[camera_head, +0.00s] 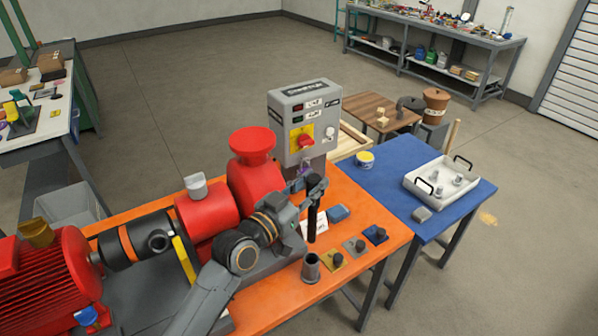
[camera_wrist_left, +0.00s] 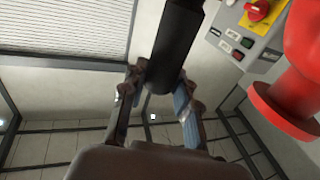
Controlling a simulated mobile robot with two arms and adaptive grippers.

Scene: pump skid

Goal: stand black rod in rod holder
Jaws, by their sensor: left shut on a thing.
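The black rod (camera_head: 312,222) hangs upright in my left gripper (camera_head: 314,188), which is shut on it near its upper part. In the left wrist view the black rod (camera_wrist_left: 175,48) runs between the two fingers of the left gripper (camera_wrist_left: 160,86). The rod holder, a grey open-topped cylinder (camera_head: 311,269), stands on the orange table. In the head view the rod's lower end shows just above the holder's rim, apart from it. How far behind or over the holder the rod is, I cannot tell. My right gripper is not in view.
A red pump (camera_head: 254,180) and grey control box (camera_head: 304,122) stand beside my left arm. Small yellow (camera_head: 332,261), grey (camera_head: 355,246) and blue (camera_head: 376,234) blocks sit right of the holder. A blue table (camera_head: 396,172) with a white tray (camera_head: 418,188) adjoins the orange table (camera_head: 262,306).

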